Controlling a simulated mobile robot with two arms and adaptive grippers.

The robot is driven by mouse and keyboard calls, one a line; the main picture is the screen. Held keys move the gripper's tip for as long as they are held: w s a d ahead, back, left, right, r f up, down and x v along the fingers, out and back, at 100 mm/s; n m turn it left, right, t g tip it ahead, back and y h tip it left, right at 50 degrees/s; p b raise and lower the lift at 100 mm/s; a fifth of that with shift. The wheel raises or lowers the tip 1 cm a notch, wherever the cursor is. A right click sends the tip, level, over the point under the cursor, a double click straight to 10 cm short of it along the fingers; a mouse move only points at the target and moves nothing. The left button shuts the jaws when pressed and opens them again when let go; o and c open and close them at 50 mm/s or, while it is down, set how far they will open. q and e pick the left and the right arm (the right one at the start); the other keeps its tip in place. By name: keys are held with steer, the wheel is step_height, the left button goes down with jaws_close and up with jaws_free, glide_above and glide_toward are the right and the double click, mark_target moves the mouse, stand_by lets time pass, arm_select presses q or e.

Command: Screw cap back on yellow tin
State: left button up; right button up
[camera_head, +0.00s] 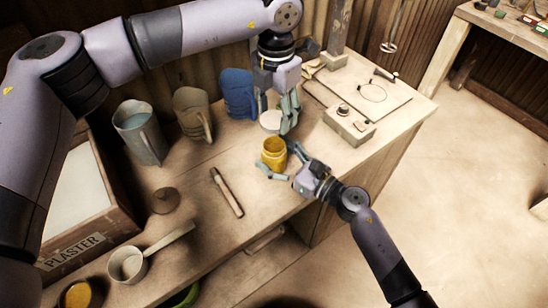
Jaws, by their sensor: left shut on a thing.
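The yellow tin (274,155) stands upright on the workbench, near its front edge. A pale round cap (270,122) is at the fingers of my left gripper (284,122), just above and behind the tin and apart from it. My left gripper points down and is shut on the cap, which its fingers partly hide. My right gripper (283,162) reaches in low from the lower right. Its fingers are spread, one in front of the tin's base and one to its right. Whether they touch the tin is unclear.
A grey pitcher (142,138), a beige jug (190,112) and a blue jug (238,92) stand left of my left gripper. A wooden-handled tool (227,193) lies left of the tin. A small block-like box (349,124) and a board (372,92) lie to the right.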

steer(key=c, duration=1.5)
arm_select(q)
steer(key=shift+f, duration=2.5)
